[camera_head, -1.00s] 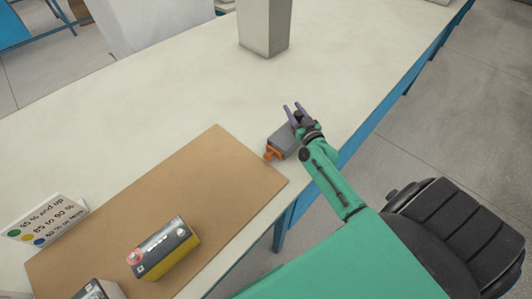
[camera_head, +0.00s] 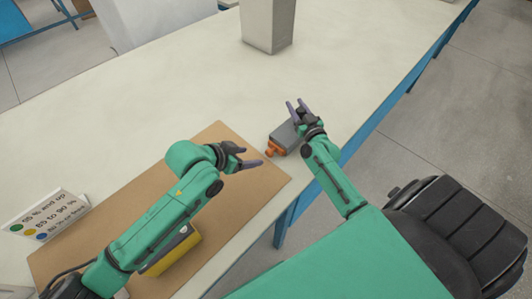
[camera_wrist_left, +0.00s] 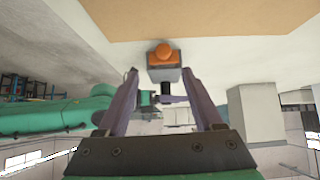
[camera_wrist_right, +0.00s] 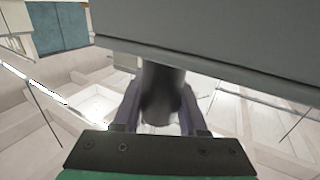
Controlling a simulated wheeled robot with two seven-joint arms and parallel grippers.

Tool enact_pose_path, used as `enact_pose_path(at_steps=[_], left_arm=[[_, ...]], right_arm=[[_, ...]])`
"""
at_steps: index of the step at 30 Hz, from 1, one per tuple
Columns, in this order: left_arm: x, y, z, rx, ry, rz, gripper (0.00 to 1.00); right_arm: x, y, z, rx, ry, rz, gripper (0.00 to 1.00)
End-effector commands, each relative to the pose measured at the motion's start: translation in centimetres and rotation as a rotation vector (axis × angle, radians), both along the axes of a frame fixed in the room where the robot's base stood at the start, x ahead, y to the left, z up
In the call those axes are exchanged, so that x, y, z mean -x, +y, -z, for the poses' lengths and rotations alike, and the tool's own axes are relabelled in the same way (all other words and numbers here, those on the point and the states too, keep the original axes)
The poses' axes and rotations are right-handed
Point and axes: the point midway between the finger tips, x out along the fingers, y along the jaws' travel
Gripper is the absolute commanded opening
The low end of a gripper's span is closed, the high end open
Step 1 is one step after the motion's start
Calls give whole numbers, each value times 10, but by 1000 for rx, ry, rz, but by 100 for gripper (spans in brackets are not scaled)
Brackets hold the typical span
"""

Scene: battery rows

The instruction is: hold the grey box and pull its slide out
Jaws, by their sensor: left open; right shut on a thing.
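The grey box (camera_head: 286,134) lies on the table just past the mat's far right corner. My right gripper (camera_head: 297,106) is at the box's far side. In the right wrist view it is shut on a dark round handle (camera_wrist_right: 162,95) below the grey box (camera_wrist_right: 215,42). My left gripper (camera_head: 256,156) is open and empty over the mat, its fingers pointing at the orange end, apart from it.
A brown mat (camera_head: 215,140) covers the near table. A yellow and dark battery (camera_head: 176,252) on it is partly hidden by my left arm. A sign (camera_head: 45,217) stands at the left. A grey post (camera_head: 268,28) stands farther back. The table's right edge is close to the box.

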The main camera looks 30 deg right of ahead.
Motion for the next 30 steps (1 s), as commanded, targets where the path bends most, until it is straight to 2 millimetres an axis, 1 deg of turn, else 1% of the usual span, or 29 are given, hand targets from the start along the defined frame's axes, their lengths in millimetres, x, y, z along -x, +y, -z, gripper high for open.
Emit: enact_pose_path(at_steps=[2, 5, 12, 18, 23, 30], left_arm=[[-6, 2, -3, -16, -19, 11, 68], [-8, -5, 5, -17, -19, 13, 68], [-19, -44, 44, -16, -19, 11, 68], [-27, -68, 70, -16, -17, 11, 68], [-30, -76, 79, -15, -19, 10, 68], [-30, -77, 81, -14, -19, 10, 68]], right_arm=[[0, 0, 0, 1, 1, 0, 0], [0, 0, 0, 1, 1, 0, 0], [0, 0, 0, 2, 0, 0, 0], [0, 0, 0, 1, 0, 0, 0], [0, 0, 0, 1, 0, 0, 0], [0, 0, 0, 1, 0, 0, 0]])
